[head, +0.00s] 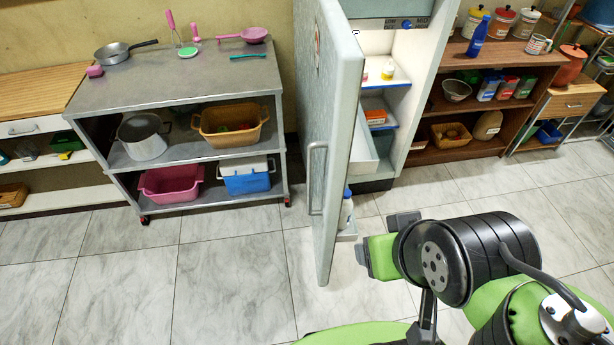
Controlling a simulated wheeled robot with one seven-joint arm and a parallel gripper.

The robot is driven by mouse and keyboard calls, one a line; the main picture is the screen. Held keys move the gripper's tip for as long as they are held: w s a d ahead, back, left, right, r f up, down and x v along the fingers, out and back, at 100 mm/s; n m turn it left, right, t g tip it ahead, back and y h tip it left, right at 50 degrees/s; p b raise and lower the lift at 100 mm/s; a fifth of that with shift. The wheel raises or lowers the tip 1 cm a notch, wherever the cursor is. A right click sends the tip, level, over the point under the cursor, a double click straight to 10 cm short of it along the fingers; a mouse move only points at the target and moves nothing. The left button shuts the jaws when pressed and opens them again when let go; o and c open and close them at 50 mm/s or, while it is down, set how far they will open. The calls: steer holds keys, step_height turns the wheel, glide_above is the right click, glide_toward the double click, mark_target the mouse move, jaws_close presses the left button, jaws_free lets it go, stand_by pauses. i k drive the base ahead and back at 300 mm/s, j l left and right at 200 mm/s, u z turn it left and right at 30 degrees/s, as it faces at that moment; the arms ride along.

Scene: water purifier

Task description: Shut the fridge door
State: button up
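The fridge door (325,130) stands wide open, swung out toward me and seen nearly edge-on. Its long vertical handle (312,180) is on the left, outer face. The fridge body (420,80) is behind it to the right, with its lit white inside and shelves showing. My gripper (380,248) is at the right of the door, on its inner side, near the lower door shelf. A gap of floor shows between it and the door edge. Its fingers are partly hidden by my arm, and I cannot tell whether they are open.
A white bottle (346,210) stands in the lower door shelf (347,236). A grey metal cart (200,85) with pans and tubs is left of the door. A brown shelf unit (500,65) is right of the fridge. The tiled floor (220,265) at front left is clear.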

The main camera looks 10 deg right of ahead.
mark_target(340, 145)
steer(key=i+j+z, duration=0.25)
steer(key=j, duration=0.15)
steer(key=j+z, duration=0.2)
steer(key=j, duration=0.2)
steer(key=u, duration=0.5)
steer(key=i+u, duration=0.1)
steer(key=u, duration=0.9)
steer(key=i+u, duration=0.1)
steer(key=u, duration=0.35)
steer(key=l+u, duration=0.1)
steer(key=u, duration=0.4)
